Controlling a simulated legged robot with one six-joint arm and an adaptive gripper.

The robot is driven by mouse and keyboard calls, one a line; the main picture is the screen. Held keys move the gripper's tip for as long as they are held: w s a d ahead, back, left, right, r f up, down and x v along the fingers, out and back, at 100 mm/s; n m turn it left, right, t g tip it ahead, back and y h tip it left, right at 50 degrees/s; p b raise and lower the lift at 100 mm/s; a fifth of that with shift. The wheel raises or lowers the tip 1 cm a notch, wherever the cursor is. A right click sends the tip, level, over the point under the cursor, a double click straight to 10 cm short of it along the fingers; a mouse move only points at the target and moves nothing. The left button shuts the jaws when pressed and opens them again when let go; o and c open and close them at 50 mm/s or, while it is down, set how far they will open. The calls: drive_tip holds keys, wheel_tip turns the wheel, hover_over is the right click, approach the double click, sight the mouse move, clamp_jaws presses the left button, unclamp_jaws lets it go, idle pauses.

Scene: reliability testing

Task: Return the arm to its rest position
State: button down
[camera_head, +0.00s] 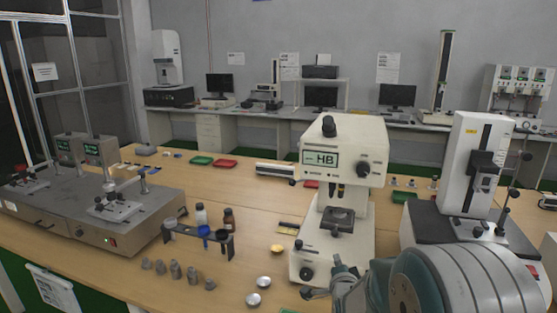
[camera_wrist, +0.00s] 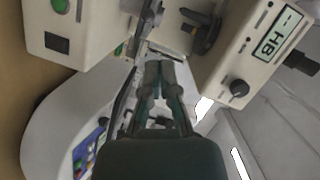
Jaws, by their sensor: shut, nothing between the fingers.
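My arm (camera_head: 465,280) is folded low at the bottom right of the head view, in front of the bench. In the wrist view my gripper (camera_wrist: 160,68) is shut, with its two fingers together and nothing between them. The gripper is near the white hardness tester marked HB (camera_head: 345,155), whose label also shows tilted at the upper right of the wrist view (camera_wrist: 275,40). In the head view the arm's links cover part of the bench, and the fingertips are hard to make out. I cannot tell whether the gripper touches the tester.
A small rack (camera_head: 200,236) with bottles stands left of the tester. Several grey metal pieces (camera_head: 176,270) and pale discs (camera_head: 263,282) lie near the front. A grey test rig (camera_head: 90,205) is at left. A white column instrument (camera_head: 475,160) stands right, close behind my arm.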

drive_tip(key=s+r+n+g+y, duration=0.1)
drive_tip(key=s+r+n+g, duration=0.5)
drive_tip(key=s, duration=0.6)
drive_tip(key=s+r+n+g, duration=0.2)
drive_tip(key=s+n, duration=0.6)
drive_tip(key=s, duration=1.4)
drive_tip(key=g, duration=0.2)
drive_tip(key=shift+s+a+r+g, duration=0.15)
drive_tip(key=shift+a+r+g, duration=0.15)
drive_tip(key=shift+g, duration=0.1)
